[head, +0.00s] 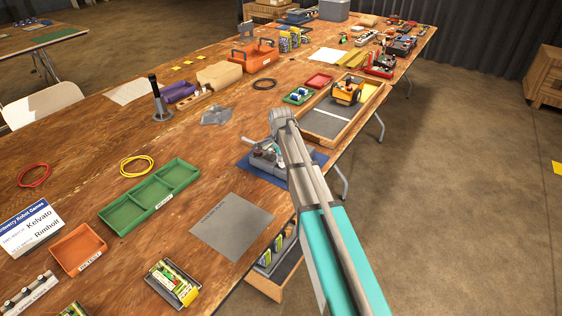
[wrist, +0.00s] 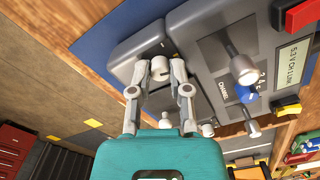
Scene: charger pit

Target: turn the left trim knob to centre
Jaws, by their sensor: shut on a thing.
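A grey control box (wrist: 205,35) with knobs and sticks fills the upper part of the wrist view. In the head view the box (head: 262,158) lies on a blue mat (head: 247,166), partly hidden behind my arm. My gripper (wrist: 160,70) is shut on a light grey round knob (wrist: 160,66) at the box's left part, one finger on each side. A small dark mark shows on the knob's face. I take this as the left trim knob; no label for it is readable. My fingertips are hidden by my arm in the head view.
Beside the held knob are a metal stick (wrist: 241,68), a blue knob (wrist: 247,93), a lit display (wrist: 293,72) and a red part (wrist: 300,14). A wooden-framed tray (head: 325,123) with an orange vehicle (head: 346,92) stands close behind. A grey mat (head: 231,226) lies bare in front.

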